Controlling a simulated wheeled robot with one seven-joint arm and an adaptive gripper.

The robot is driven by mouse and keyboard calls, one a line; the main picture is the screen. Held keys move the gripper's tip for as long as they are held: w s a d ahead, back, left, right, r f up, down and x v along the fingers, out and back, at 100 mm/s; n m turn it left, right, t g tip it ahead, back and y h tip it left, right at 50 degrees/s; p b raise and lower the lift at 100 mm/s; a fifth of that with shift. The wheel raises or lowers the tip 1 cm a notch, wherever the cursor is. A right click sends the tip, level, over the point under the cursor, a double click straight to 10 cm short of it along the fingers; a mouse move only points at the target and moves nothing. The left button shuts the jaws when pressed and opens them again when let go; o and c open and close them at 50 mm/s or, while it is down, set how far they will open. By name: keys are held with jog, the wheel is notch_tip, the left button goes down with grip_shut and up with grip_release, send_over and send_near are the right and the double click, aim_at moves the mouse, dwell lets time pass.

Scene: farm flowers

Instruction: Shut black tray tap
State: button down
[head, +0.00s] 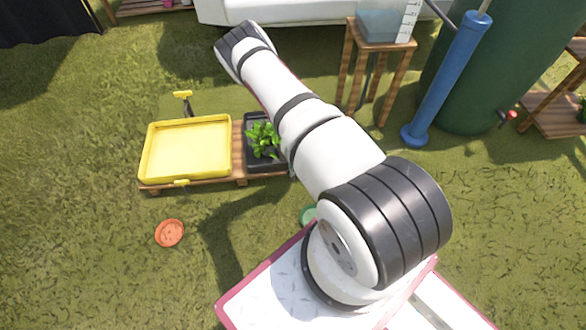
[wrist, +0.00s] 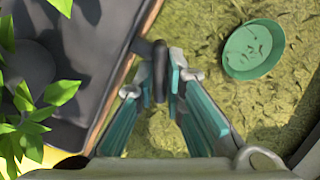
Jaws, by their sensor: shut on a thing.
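The black tray (head: 267,168) sits on a low wooden stand and holds a green leafy plant (head: 263,139). Its right part is hidden behind my arm in the head view. In the wrist view the black tray (wrist: 95,45) fills the left side. Its black tap handle (wrist: 160,70) sticks out past the wooden edge. My gripper (wrist: 160,84) has its teal and grey fingers on both sides of this handle, closed on it. The head view hides my gripper and the tap behind my arm.
A yellow tray (head: 185,148) with a yellow tap (head: 182,183) stands left of the black tray. An orange saucer (head: 169,233) and a green saucer (wrist: 254,50) lie on the grass. A wooden stool (head: 380,45) and blue pump (head: 445,85) stand at the back right.

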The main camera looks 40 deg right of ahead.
jog(key=m, duration=0.5)
jog(key=shift+m, duration=0.3)
dwell(0.5)
jog(key=c, duration=1.7)
grip_release()
jog(key=shift+o, duration=0.2)
notch_tip(320, 180, up, 12)
